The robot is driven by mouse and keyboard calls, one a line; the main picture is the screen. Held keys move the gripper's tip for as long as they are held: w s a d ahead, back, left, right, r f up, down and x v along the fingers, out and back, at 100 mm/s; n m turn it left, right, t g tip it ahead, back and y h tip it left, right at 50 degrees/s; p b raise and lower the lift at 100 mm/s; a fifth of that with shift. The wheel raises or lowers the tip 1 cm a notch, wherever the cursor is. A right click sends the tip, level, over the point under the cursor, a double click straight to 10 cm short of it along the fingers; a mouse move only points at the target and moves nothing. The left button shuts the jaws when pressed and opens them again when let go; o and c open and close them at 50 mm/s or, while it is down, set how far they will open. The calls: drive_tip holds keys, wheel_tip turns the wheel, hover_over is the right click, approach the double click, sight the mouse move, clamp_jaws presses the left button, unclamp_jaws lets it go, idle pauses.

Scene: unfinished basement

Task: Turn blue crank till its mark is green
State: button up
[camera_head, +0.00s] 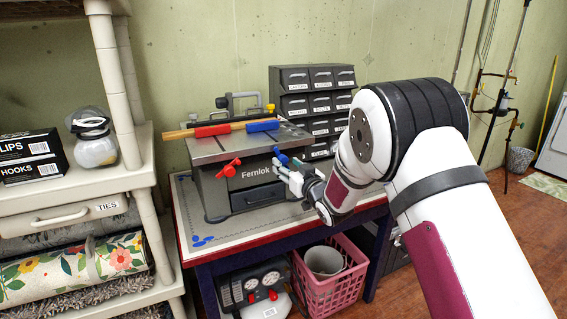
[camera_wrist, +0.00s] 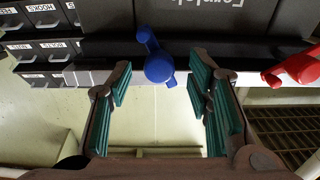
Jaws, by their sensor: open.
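The blue crank (camera_head: 281,156) is on the front right of the grey Fernlok machine (camera_head: 215,192), which stands on a bench. In the wrist view, which shows the machine upside down, the blue crank (camera_wrist: 158,66) lies between and just beyond the fingertips. Its arm points toward the upper left there. My gripper (camera_head: 287,178) is open and empty in front of the machine; its teal pads show on both sides in the wrist view (camera_wrist: 163,84). I see no clear gap or contact between pads and crank. The crank's mark cannot be made out.
A red crank (camera_head: 230,168) sits left on the same front; it is also at the right of the wrist view (camera_wrist: 293,67). A bar with red and blue grips (camera_head: 240,127) lies on top. Drawer cabinets (camera_head: 318,78) stand behind. A pink basket (camera_head: 330,284) is below.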

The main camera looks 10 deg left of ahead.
sight(284, 162)
drive_tip(key=shift+x, duration=1.75)
drive_tip(key=shift+c, duration=0.5)
clamp_jaws()
